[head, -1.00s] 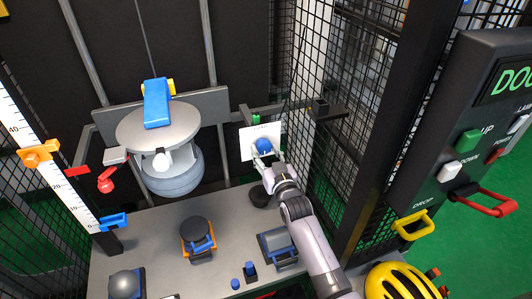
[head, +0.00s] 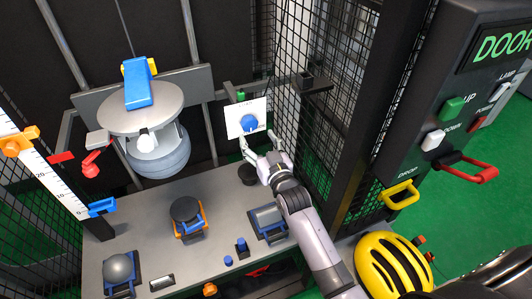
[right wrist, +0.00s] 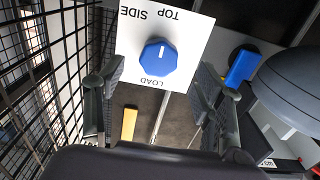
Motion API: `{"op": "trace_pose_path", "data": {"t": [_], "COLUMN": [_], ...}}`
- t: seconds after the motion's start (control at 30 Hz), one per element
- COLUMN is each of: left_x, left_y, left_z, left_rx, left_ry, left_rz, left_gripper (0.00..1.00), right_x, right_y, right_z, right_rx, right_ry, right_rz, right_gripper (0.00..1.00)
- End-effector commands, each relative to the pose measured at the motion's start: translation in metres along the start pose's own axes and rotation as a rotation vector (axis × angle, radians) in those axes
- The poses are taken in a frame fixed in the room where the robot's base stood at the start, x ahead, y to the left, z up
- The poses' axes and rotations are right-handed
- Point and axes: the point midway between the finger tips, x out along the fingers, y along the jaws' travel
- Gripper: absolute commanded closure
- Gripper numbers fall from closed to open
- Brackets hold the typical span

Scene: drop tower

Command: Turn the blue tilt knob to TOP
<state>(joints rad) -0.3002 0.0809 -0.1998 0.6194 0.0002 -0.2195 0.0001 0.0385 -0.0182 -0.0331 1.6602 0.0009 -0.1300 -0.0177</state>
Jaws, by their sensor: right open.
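The blue tilt knob (head: 249,122) sits on a white label plate (head: 233,113) at the back right of the bench. In the right wrist view the knob (right wrist: 158,58) is fully visible; the plate (right wrist: 198,52) appears upside down, with TOP and SIDE along its upper edge and LOAD below the knob. The knob's white mark points up in that view, towards the TOP and SIDE edge; I cannot tell exactly which word it meets. My right gripper (head: 258,138) is open and empty, just in front of and below the knob, apart from it. My left gripper is out of view.
Mesh cage wall (head: 300,130) stands close right of the plate. A grey drop carriage with a blue clamp (head: 138,90) hangs to its left. The bench (head: 150,210) holds several fixtures. A control panel (head: 470,90) and yellow helmet (head: 390,265) are at right.

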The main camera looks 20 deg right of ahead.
Motion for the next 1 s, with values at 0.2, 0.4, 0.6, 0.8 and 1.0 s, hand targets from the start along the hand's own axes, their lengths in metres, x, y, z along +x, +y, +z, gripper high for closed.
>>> {"op": "trace_pose_path", "data": {"t": [0.2, 0.4, 0.6, 0.8, 1.0], "left_x": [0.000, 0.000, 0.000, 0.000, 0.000], "left_y": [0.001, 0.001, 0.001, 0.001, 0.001], "left_z": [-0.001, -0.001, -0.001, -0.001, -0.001], "left_rx": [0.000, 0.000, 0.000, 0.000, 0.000], "left_ry": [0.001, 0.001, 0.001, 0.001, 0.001], "left_rz": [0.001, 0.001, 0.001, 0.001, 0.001], "left_gripper": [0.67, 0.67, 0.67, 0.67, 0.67], "right_x": [-0.045, -0.066, -0.070, -0.069, -0.069], "right_y": [0.000, 0.000, 0.000, 0.000, 0.000], "right_z": [0.001, 0.000, 0.000, 0.000, 0.003], "right_rx": [-0.001, -0.001, 0.000, 0.000, 0.000], "right_ry": [-0.001, 0.000, 0.001, 0.001, -0.005], "right_rz": [0.000, 0.000, 0.000, 0.000, -0.001], "right_gripper": [0.37, 0.37, 0.37, 0.37, 0.37]}}
